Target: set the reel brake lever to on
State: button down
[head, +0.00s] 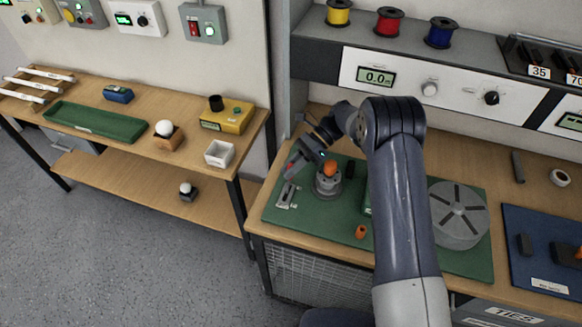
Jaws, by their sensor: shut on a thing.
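A small grey bracket with pale plates (286,196) sits at the left end of the green mat and looks like the base of the reel brake lever. My gripper (291,171) is just above it, tilted down to the left. It is shut on a small dark piece with a red spot, which looks like the lever's handle. The jaws hide most of the handle, and I cannot read which setting it stands at.
A grey round stand with an orange top (329,180) is close right of my gripper. An orange piece (361,232) and a slotted grey disc (457,214) are also on the green mat (310,225). Spools (388,22) stand on the shelf above. A side bench (75,100) is left.

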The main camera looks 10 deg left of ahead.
jog(key=c, duration=1.3)
grip_release()
jog(key=shift+w, duration=0.15)
jog(key=w+d+b, duration=0.1)
jog(key=w+d, duration=0.1)
jog(key=w+d+b, duration=0.1)
jog(key=w+d, duration=0.2)
jog(key=w+d+b, duration=0.1)
jog(key=w+d, duration=0.1)
jog(key=w, duration=0.1)
jog(key=shift+d+r, duration=0.25)
jog(key=shift+r, duration=0.05)
jog(key=shift+w+d, duration=0.65)
jog(key=shift+w, duration=0.15)
jog(key=shift+s+a, duration=0.1)
jog(key=shift+s+a, duration=0.9)
jog(key=shift+s, duration=0.1)
jog(key=s+a+p, duration=0.1)
jog(key=s+a, duration=0.2)
jog(key=s+a+p, duration=0.1)
jog(key=s+a, duration=0.2)
jog(key=s, duration=0.1)
jog(key=shift+p, duration=0.3)
jog(key=shift+s+a+f, duration=0.3)
jog(key=shift+a, duration=0.1)
